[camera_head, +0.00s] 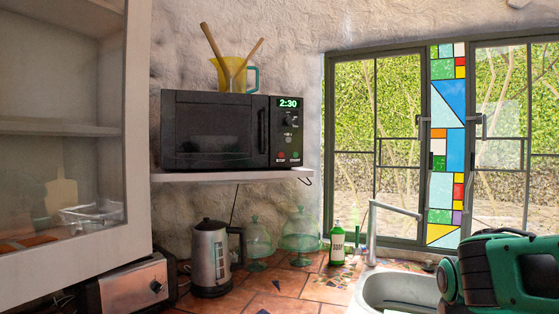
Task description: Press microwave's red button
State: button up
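The black microwave (215,129) stands on a wall shelf left of the window, with its door shut. Its control panel is on the right, with a green clock reading 2:30 (288,104) at the top. The small red button (281,155) is low on the panel, and a green button (295,155) is just to its right. Nothing covers the red button. A green and black part of my arm shows at the lower right, well away from the microwave. My gripper is not in view.
A yellow jug (238,74) with wooden spoons stands on the microwave. Below the shelf (230,176) are a kettle (210,258), glass domes (300,240), a green soap bottle (337,245) and a toaster (125,287). A tall faucet (372,232) rises by the sink (385,290). A cabinet (137,130) juts out at left.

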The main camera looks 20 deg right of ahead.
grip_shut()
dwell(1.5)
